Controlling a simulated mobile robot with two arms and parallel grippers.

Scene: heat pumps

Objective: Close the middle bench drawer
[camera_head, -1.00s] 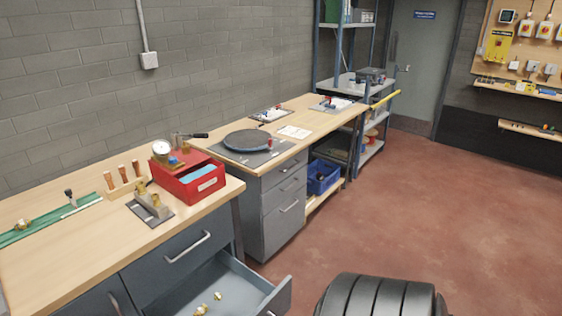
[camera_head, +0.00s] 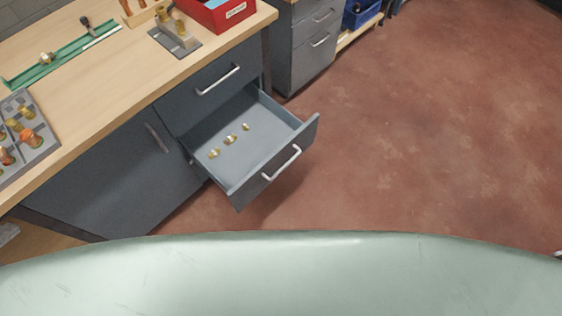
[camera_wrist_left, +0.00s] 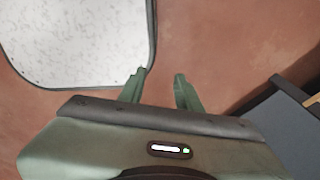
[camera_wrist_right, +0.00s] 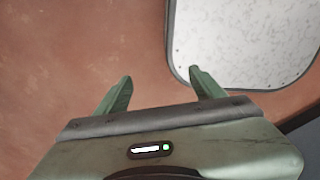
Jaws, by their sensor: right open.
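The middle bench drawer (camera_head: 282,168) is pulled out below a shut top drawer (camera_head: 215,85) in the head view. Its front is grey with a silver bar handle (camera_head: 282,163). Three small brass fittings (camera_head: 230,139) lie on its floor. Neither gripper shows in the head view. My left gripper (camera_wrist_left: 160,78) is open and empty above the red floor, with a dark grey edge at the right of its view that I cannot identify. My right gripper (camera_wrist_right: 160,75) is open and empty, also over the floor. Neither touches the drawer handle in view.
The wooden bench top (camera_head: 110,90) holds a green rail (camera_head: 65,55), a tray of fittings (camera_head: 30,135) and a red box (camera_head: 225,12). A cupboard door (camera_head: 120,180) is left of the drawer. A second drawer cabinet (camera_head: 305,45) stands beyond. The red floor at right is clear.

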